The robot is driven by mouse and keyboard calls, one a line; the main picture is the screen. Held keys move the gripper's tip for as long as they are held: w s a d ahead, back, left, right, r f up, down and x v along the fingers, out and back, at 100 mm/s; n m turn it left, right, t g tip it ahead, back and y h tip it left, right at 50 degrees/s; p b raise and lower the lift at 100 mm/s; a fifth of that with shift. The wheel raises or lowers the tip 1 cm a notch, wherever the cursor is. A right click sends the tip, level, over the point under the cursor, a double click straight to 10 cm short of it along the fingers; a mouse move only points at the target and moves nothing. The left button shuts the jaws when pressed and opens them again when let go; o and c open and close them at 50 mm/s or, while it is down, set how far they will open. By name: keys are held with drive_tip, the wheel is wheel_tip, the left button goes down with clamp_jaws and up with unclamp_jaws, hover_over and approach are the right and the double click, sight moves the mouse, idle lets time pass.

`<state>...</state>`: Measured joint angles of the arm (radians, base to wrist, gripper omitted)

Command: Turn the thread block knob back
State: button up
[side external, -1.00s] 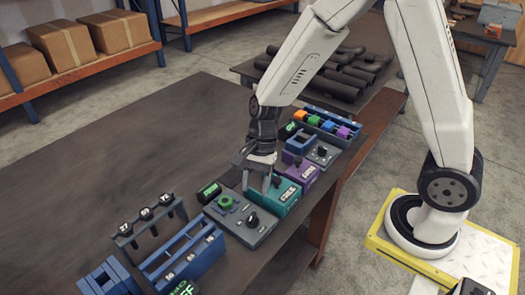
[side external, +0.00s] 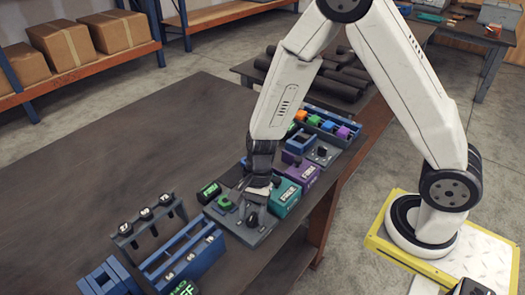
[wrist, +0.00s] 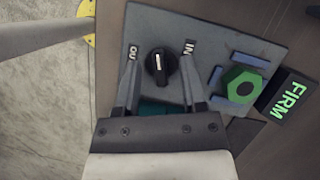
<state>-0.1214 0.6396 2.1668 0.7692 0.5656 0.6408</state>
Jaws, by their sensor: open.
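The thread block is a grey plate (wrist: 215,35), also in the side view (side external: 244,238), with a green hex nut (wrist: 244,88) between blue bars. Its black knob (wrist: 159,67) has a white pointer line and sits between an "IN" label and a partly covered label reading "OU". My gripper (wrist: 160,62) is open, with one finger on either side of the knob and visible gaps between. In the side view my gripper (side external: 255,203) is low over the block and hides most of the knob.
A teal box (side external: 286,197) and a purple box (side external: 302,175) stand close behind the gripper. A blue rack (side external: 182,256) stands in front. The table's left side is clear.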

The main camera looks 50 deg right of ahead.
clamp_jaws()
drive_tip(key=shift+n, duration=0.3)
drive_tip(key=n+g+h, duration=0.1)
drive_tip(key=n, duration=0.3)
drive_tip(key=shift+w+a, duration=0.1)
drive_tip(key=n+g, duration=0.1)
drive_tip(key=n, duration=0.1)
drive_tip(key=n+h, duration=0.1)
drive_tip(key=n, duration=0.2)
drive_tip(key=shift+g+h, duration=0.3)
drive_tip(key=shift+g, duration=0.1)
idle(0.5)
unclamp_jaws()
